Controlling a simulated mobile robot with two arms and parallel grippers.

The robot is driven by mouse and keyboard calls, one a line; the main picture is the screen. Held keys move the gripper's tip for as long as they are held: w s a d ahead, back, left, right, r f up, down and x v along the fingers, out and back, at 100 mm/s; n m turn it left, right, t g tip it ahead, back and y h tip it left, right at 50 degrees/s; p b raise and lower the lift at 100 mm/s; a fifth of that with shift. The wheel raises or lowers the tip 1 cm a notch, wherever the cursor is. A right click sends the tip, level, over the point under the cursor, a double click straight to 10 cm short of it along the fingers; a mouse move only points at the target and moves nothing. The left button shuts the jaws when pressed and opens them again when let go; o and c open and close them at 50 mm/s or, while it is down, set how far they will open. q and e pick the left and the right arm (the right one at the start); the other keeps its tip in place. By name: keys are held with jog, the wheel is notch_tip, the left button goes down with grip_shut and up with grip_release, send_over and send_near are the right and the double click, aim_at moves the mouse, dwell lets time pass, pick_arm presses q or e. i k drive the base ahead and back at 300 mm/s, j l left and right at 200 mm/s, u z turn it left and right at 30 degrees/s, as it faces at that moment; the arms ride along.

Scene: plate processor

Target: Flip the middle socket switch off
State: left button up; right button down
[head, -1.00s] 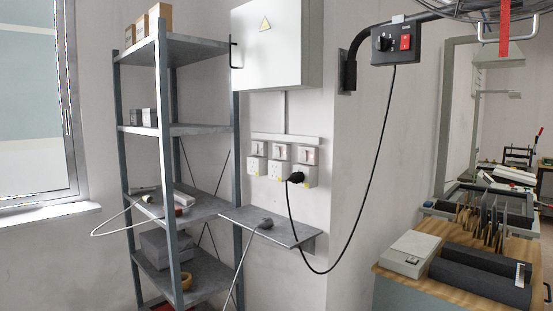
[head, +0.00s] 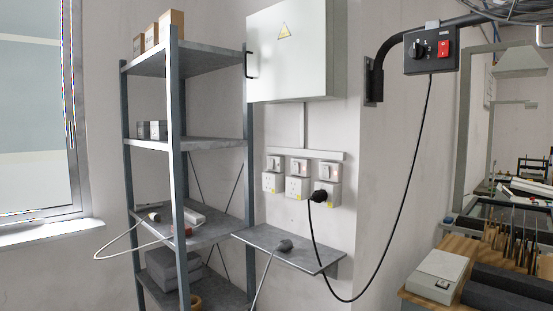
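Three white wall sockets sit in a row on the wall below the grey cabinet. Each has a switch unit above it. The middle socket (head: 297,187) has nothing plugged in, and its switch (head: 298,167) is directly above. The switch's position is too small to tell. The left socket (head: 272,182) is also empty. The right socket (head: 331,192) has a black plug (head: 318,196) in it, with a black cable hanging down. Neither of my grippers is in view.
A metal rack (head: 185,145) stands to the left. A cabinet (head: 300,60) hangs above. A black control box (head: 431,51) and a workbench (head: 470,255) are at the right.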

aim_at(296, 165)
jog(key=i+j+u, duration=0.15)
jog(key=i+j, duration=1.35)
jog(key=i+l, duration=0.05)
jog(key=i, duration=0.1)
